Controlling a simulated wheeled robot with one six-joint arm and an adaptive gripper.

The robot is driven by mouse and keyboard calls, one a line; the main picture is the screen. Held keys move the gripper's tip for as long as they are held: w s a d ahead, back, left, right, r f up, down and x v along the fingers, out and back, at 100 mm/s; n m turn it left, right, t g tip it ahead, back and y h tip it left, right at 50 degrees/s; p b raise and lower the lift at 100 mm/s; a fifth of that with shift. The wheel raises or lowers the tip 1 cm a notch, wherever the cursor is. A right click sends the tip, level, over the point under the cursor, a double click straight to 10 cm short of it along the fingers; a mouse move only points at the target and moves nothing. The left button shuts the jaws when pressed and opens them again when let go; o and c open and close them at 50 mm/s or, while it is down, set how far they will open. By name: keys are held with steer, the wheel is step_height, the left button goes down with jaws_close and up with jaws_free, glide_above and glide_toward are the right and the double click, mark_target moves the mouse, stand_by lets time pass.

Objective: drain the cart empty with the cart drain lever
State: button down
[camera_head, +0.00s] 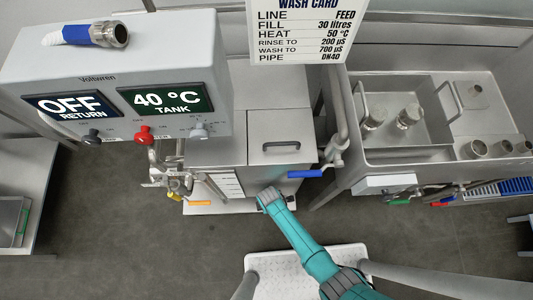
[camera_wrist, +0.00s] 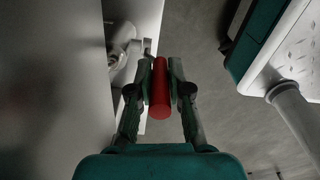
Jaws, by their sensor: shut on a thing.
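The steel cart (camera_head: 230,148) stands in the middle of the head view, with a lidded box (camera_head: 280,125) on its right. My gripper (camera_head: 268,197) is low at the cart's front side; its fingertips are hard to make out there. In the wrist view my gripper (camera_wrist: 161,68) is shut on a red lever handle (camera_wrist: 160,103), with one finger on each side. A pale metal fitting (camera_wrist: 122,45) is just left of the fingers, beside the grey wall. The red handle is hidden in the head view. I cannot read any water level in the cart.
A control box (camera_head: 115,75) reads OFF return and 40 °C tank. An orange lever (camera_head: 200,203) and a blue lever (camera_head: 305,173) flank the cart's front. A steel sink (camera_head: 410,155) stands right. Dark floor (camera_head: 110,230) is clear at front left.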

steer(key=shift+d+f+y, duration=0.45)
steer(key=shift+d+y, duration=0.4)
steer(key=shift+y, duration=0.4)
steer(key=shift+d+f+y, duration=0.4)
steer(key=shift+d+y, duration=0.5)
steer(key=shift+y, duration=0.3)
steer(key=shift+d+f+y, duration=0.45)
steer(key=shift+d+y, duration=0.4)
steer(key=shift+y, duration=0.4)
steer(key=c, duration=1.1)
jaws_free()
steer(key=shift+s, duration=0.1)
step_height(320, 180, up, 10)
